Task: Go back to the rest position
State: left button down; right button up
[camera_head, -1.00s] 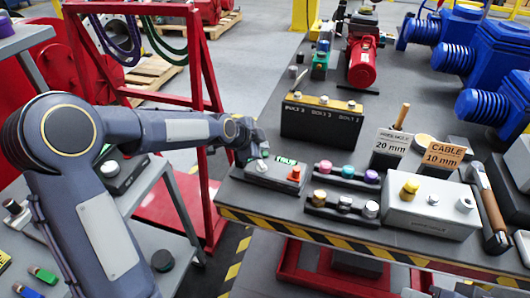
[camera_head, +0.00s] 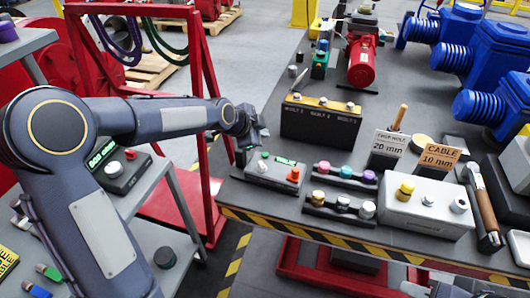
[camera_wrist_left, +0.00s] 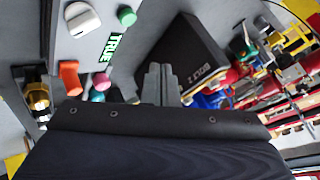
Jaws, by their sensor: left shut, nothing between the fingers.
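My left gripper (camera_head: 246,143) is over the left edge of the workbench (camera_head: 235,197), just behind a grey box (camera_head: 274,173) with a green TRUE label and an orange knob. In the left wrist view my fingers (camera_wrist_left: 160,84) are together and empty. They point past the TRUE box (camera_wrist_left: 90,28) towards a black block marked BOLT (camera_wrist_left: 182,58), which also stands on the bench in the head view (camera_head: 320,124). The gripper appears apart from both, though its exact height is hard to tell. My right gripper is not in view.
A red frame (camera_head: 203,100) stands close behind my left arm. A lower grey side table (camera_head: 150,225) holds another box (camera_head: 122,170).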

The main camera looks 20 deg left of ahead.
dwell(0.6)
pick_arm(q)
jog(key=s+a+r+n, duration=0.1)
jog(key=s+r+n, duration=0.15)
jog(key=s, duration=0.35)
jog(key=s+a+r+n+g+y, duration=0.1)
jog(key=s+a+n, duration=0.15)
jog(key=s, duration=0.35)
jog(key=s+a+r+n, duration=0.1)
jog(key=s+n, duration=0.2)
jog(key=s, duration=0.3)
jog(key=s+f+n, duration=0.1)
jog(key=s+n, duration=0.3)
jog(key=s, duration=0.4)
jog(key=s+d+f+n+g, duration=0.1)
jog(key=s+n, duration=0.3)
jog(key=s, duration=0.4)
jog(key=shift+s+d+f+g+h, duration=0.3)
jog(key=shift+s+f+h, duration=0.1)
jog(key=shift+f, duration=0.25)
